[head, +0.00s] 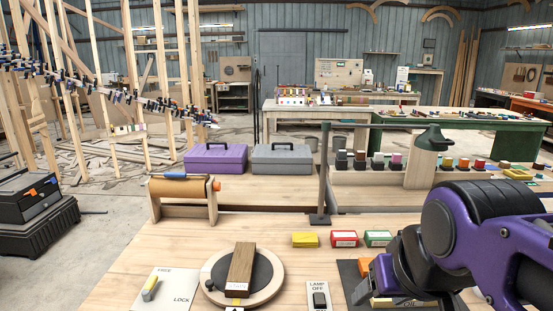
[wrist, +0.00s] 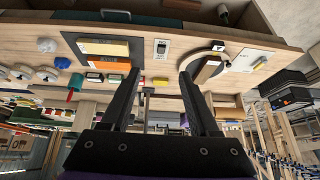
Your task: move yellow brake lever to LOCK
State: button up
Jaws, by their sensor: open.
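In the head view my purple arm is at the right and hides the bench there.
A round turntable (head: 270,278) with a wooden block (head: 241,264) stands right of the plate. A dark post (head: 324,180) and a paper-roll stand (head: 183,198) rise behind. Coloured boxes (head: 344,238) lie at centre right.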

aim_at(147, 296)
jog(key=u, duration=1.35)
jog(key=i+j+z, duration=0.15)
jog(key=i+j, duration=0.45)
jog(key=i+j+z, duration=0.1)
jog(key=i+j, duration=0.45)
jog(key=j, duration=0.2)
jog(key=k+j+u, duration=0.15)
jog(key=j, duration=0.2)
jog(key=j+u, duration=0.15)
jog(key=j, duration=0.15)
jog(key=k+j+u, duration=0.15)
jog(key=j, duration=0.25)
jog(key=i+l+z, duration=0.15)
jog(key=l, duration=0.15)
jog(key=l+z, duration=0.1)
jog(key=l, duration=0.2)
